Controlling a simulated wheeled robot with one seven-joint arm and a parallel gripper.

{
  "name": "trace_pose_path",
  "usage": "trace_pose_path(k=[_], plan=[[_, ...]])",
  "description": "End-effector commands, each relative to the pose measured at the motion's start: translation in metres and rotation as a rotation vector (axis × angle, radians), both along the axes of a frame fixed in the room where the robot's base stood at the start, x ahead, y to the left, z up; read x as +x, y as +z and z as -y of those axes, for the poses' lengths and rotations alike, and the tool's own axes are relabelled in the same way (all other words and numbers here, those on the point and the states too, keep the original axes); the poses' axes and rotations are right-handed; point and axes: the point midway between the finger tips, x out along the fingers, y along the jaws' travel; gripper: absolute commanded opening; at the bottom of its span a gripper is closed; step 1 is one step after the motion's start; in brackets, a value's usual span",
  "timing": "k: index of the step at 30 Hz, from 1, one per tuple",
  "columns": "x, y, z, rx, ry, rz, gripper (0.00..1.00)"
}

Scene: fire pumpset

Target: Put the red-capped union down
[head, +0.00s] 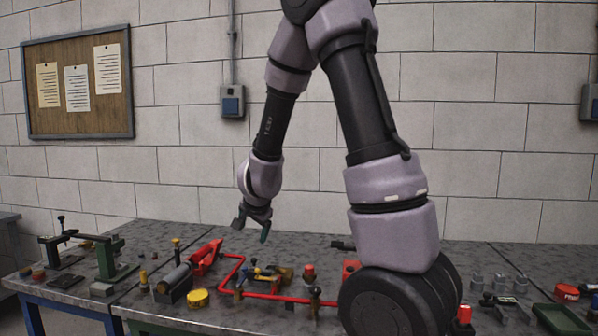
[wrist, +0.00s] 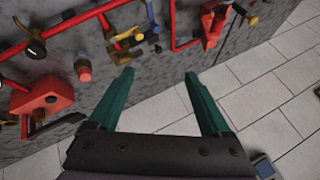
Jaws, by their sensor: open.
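The red-capped union (head: 309,272) stands upright on the workbench, just behind the red pipe run. In the wrist view, a small red-topped piece (wrist: 84,71), which looks like the same union, stands on the grey bench top left of the fingers. My gripper (head: 252,223) hangs above the back of the bench, left of the union and apart from it. Its two green fingers (wrist: 159,75) are spread with nothing between them.
A red pipe run (head: 275,297) with valves crosses the bench. A red block (wrist: 38,98) lies near the union. A yellow round part (head: 198,298) and a vise (head: 175,282) are at left. A green tray (head: 562,319) is at right. A block wall rises behind.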

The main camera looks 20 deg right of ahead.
Motion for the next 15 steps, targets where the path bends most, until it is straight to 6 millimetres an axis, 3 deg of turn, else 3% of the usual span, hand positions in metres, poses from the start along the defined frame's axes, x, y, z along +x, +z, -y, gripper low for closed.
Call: trace_pose_path(k=[1, 6, 12, 15], plan=[[-0.006, 0.029, -0.002, 0.045, 0.044, 0.020, 0.82], [-0.047, 0.104, -0.010, 0.121, 0.229, 0.044, 0.82], [-0.122, 0.170, 0.000, 0.084, 0.414, 0.051, 0.82], [-0.164, 0.189, 0.010, 0.027, 0.475, 0.035, 0.82]])
